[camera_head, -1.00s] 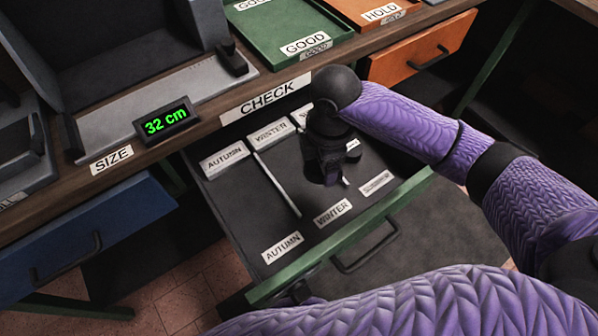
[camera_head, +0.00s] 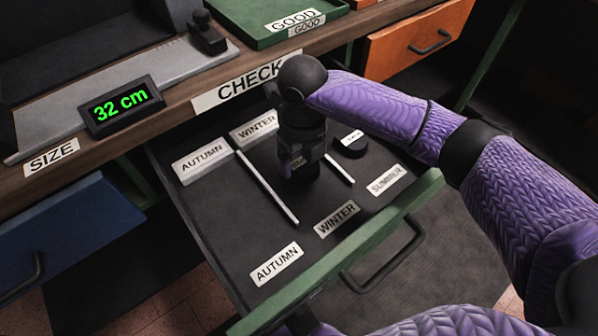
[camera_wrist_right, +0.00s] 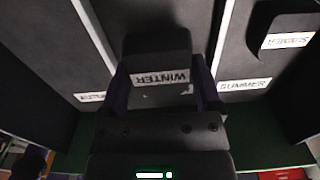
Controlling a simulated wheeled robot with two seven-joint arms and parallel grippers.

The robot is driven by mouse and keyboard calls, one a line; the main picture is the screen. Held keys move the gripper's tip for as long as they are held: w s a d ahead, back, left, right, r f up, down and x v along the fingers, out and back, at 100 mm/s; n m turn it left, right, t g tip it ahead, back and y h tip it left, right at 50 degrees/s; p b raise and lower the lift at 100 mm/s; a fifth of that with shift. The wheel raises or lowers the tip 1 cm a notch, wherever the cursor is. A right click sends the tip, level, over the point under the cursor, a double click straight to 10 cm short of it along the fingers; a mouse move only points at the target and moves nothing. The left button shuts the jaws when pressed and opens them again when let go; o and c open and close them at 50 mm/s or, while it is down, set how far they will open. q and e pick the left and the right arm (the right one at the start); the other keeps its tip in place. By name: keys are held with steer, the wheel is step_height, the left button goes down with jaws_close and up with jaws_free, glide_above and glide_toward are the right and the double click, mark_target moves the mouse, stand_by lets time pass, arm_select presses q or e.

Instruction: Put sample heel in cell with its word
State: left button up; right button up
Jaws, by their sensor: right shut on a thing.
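My right gripper (camera_head: 299,172) is inside the open drawer (camera_head: 205,232), over the middle cell, between the two white dividers. It is shut on a dark heel (camera_wrist_right: 157,50) whose white label reads WINTER, seen between the fingers in the right wrist view. The middle cell's front label (camera_head: 336,218) also reads WINTER. I cannot tell whether the heel touches the drawer floor. Another dark heel (camera_head: 350,149) stands in the right cell; its label reads SUMMER in the right wrist view (camera_wrist_right: 288,41). My left gripper is not in view.
The left cell, with its front label AUTUMN (camera_head: 277,264), looks empty. The front label SUMMER (camera_head: 385,180) marks the right cell. A display (camera_head: 122,104) on the bench reads 32 cm. A green tray (camera_head: 262,37) marked GOOD is at the back.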

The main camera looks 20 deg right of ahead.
mark_target(302, 171)
step_height(302, 171, down, 4)
steer(key=shift+b, duration=0.8)
steer(key=shift+r, duration=0.2)
steer(key=o, duration=1.2)
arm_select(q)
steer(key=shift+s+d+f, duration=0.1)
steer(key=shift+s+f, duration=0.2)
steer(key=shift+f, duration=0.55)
arm_select(e)
steer(key=shift+r+p, duration=0.35)
steer(key=shift+p, duration=0.05)
step_height(302, 171, up, 11)
steer(key=p, duration=0.5)
steer(key=shift+f, duration=0.2)
steer(key=shift+r+p, duration=0.4)
steer(key=shift+r, duration=0.05)
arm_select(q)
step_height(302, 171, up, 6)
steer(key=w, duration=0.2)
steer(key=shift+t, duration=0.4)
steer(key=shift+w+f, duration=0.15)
